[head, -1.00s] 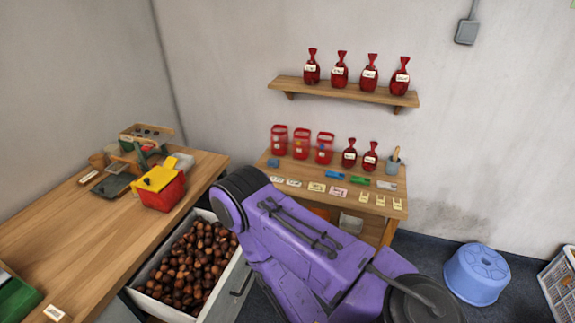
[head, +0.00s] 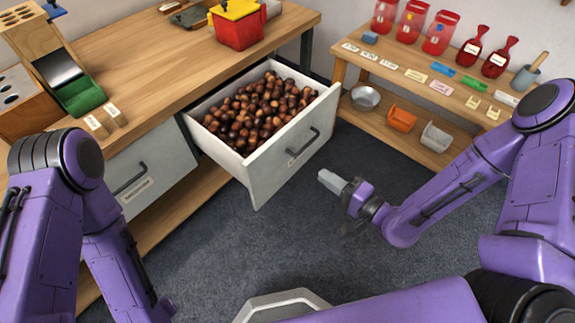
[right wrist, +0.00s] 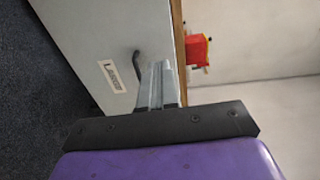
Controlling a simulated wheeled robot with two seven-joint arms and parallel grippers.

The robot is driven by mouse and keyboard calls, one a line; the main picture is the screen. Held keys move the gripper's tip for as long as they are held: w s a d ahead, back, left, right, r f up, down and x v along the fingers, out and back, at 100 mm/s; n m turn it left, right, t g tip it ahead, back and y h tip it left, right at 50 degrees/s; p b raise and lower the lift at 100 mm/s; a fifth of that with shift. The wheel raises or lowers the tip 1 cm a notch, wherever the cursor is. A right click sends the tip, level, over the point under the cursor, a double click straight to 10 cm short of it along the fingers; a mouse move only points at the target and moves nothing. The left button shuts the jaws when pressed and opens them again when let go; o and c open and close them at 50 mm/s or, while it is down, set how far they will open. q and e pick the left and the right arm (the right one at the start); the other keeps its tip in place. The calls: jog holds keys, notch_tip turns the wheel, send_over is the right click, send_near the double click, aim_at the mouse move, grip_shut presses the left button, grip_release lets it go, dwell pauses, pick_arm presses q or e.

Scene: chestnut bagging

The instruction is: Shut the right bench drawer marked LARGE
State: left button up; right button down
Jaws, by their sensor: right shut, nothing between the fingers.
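The right bench drawer (head: 262,175) stands pulled far out of the bench, full of brown chestnuts (head: 258,112). Its grey front has a dark bar handle (head: 303,148) and a small label. In the right wrist view the drawer front (right wrist: 105,45) carries a label (right wrist: 111,76) that seems to read LARGE. My right gripper (head: 328,180) is shut and empty, in front of and to the right of the drawer front, apparently apart from it. Its fingers (right wrist: 157,72) also show in the right wrist view, beside the handle. My left arm shows, but its gripper is out of sight.
A closed left drawer (head: 150,165) sits in the same bench (head: 165,65). A red and yellow box (head: 238,25) stands on top. A side table (head: 455,95) with bags and cards stands at the right. Grey floor is clear in front of the drawer.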

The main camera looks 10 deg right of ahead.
aim_at(277, 143)
jog(key=shift+y, duration=0.3)
jog(key=x, duration=0.9)
jog(key=r+x, duration=0.1)
jog(key=x, duration=0.3)
jog(key=shift+w+a, duration=0.2)
jog(key=shift+a, duration=0.05)
jog(key=shift+w+a, duration=0.15)
jog(key=shift+w, duration=0.1)
